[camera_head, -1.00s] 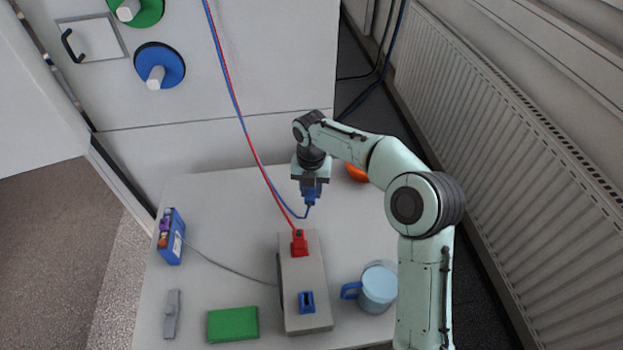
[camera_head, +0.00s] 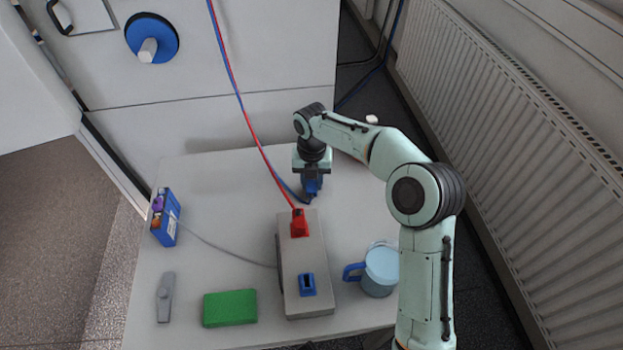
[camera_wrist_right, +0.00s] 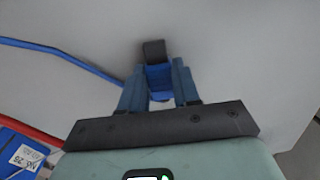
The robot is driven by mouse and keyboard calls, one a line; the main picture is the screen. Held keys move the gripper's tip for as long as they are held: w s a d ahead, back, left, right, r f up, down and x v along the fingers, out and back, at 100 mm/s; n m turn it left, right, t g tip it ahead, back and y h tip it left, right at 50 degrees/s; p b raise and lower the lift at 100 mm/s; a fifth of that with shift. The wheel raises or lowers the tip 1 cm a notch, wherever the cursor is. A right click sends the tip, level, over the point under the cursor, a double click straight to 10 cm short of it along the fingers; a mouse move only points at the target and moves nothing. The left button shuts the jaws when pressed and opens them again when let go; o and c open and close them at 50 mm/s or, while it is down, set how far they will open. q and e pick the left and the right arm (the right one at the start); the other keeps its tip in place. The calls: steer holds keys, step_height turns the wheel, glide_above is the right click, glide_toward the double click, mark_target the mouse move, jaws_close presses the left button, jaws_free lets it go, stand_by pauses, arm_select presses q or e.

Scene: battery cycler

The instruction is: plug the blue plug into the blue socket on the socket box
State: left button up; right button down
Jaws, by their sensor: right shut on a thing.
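The blue plug (camera_wrist_right: 160,78) is between the fingers of my right gripper (camera_head: 312,187), which is shut on it above the back of the table. In the right wrist view the two blue fingers (camera_wrist_right: 157,90) flank the plug, and a dark end shows beyond it. A blue cable (camera_wrist_right: 60,55) runs from the plug to the left. The grey socket box (camera_head: 289,265) stands nearer the front. Its blue socket (camera_head: 307,284) is at the near end, empty and apart from the plug. A red plug (camera_head: 299,222) sits at the far end. My left gripper is not in view.
A light blue mug (camera_head: 381,272) stands right of the box. A green block (camera_head: 230,308), a grey tool (camera_head: 165,297) and a blue box (camera_head: 163,222) are to the left. Red and blue cables hang behind. A grey lead crosses the table toward the box.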

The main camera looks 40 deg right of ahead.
mark_target(312, 183)
steer(key=shift+f, duration=0.1)
steer(key=c, duration=0.7)
jaws_free()
steer(key=shift+c, duration=0.2)
step_height(312, 183, up, 13)
steer(key=p, duration=0.3)
steer(key=shift+r, duration=0.2)
